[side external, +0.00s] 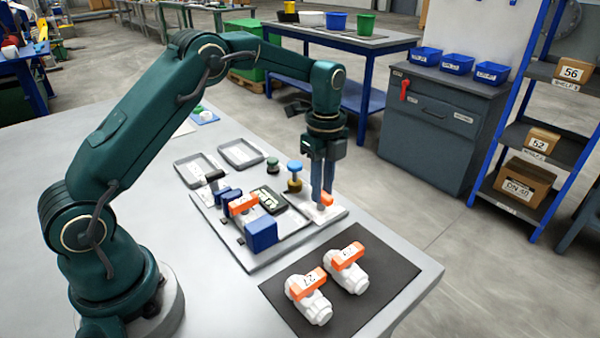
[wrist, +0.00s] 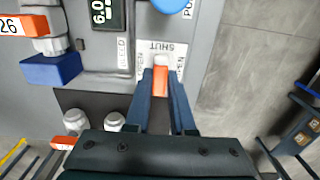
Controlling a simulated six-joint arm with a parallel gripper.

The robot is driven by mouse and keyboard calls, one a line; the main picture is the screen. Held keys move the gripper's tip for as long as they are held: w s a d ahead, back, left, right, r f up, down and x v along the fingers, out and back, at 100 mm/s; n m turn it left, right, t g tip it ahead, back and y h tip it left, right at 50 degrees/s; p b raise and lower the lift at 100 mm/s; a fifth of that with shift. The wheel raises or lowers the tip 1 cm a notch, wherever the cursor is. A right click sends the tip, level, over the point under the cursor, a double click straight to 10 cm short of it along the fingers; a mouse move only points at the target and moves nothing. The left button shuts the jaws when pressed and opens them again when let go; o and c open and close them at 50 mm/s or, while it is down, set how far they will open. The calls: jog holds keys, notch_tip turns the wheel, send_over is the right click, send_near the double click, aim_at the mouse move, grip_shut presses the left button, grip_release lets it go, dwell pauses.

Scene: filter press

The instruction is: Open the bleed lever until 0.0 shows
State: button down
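The orange bleed lever (wrist: 160,81) stands on a white plate (wrist: 166,48) marked SHUT and OPEN, with BLEED lettered on the panel beside it. Part of the lever also shows below my fingers in the side view (side external: 327,199). My gripper (wrist: 161,75) points down at it, one finger on each side. The lever fills the gap between the fingertips, so they look shut on it. The small display (wrist: 102,12) shows light digits that read like 6.0; its edge is cut off in the wrist view.
A blue knob (side external: 294,166) stands beside the lever plate. An orange-handled valve (side external: 242,205) and a blue block (side external: 261,234) sit on the same rig. Two white valves with orange handles (side external: 308,293) lie on a dark mat (side external: 388,289). The table edge is close on the right.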

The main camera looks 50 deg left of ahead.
jog(key=shift+n, duration=0.4)
jog(key=n, duration=1.3)
jog(key=shift+r+n, duration=0.1)
jog(key=shift+n, duration=1.9)
jog(key=c, duration=0.8)
grip_release()
jog(key=shift+o, duration=0.2)
